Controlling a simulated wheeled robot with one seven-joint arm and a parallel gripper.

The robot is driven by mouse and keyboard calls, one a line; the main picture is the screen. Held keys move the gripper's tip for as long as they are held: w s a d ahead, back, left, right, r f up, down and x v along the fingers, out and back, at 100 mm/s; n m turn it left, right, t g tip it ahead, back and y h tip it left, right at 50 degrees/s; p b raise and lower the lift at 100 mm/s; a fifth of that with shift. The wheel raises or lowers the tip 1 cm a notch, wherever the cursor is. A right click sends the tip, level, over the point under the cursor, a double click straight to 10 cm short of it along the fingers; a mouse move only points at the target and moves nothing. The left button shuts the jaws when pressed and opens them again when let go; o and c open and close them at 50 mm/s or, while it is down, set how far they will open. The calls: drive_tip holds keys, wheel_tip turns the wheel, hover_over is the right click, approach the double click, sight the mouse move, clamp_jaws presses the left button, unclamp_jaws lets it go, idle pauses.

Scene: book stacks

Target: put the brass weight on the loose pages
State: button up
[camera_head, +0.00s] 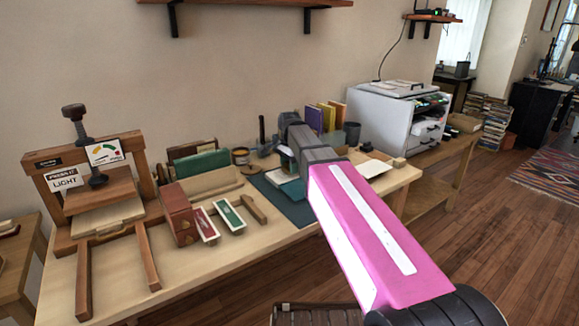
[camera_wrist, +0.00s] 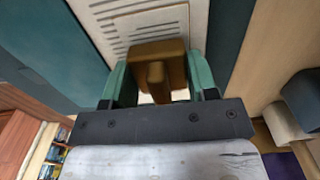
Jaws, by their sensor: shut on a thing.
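My gripper (camera_wrist: 160,78) is shut on the brass weight (camera_wrist: 158,52), a brown-gold block with a raised grip, held between two green fingers. In the wrist view the weight is over the lower part of the loose pages (camera_wrist: 125,18), white sheets with grey printed lines. I cannot tell whether it touches them. In the head view the loose pages (camera_head: 280,177) show as a pale patch on the teal mat, partly hidden by my arm. The weight is not clearly visible in the head view.
The teal mat (camera_head: 298,212) lies on the wooden bench. A wooden press (camera_head: 92,190) stands at the left, with red and green boxes (camera_head: 205,222) beside it. The bench front is mostly clear.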

drive_tip(key=o, duration=1.2)
drive_tip(key=shift+f, duration=0.1)
wheel_tip(320, 180, up, 12)
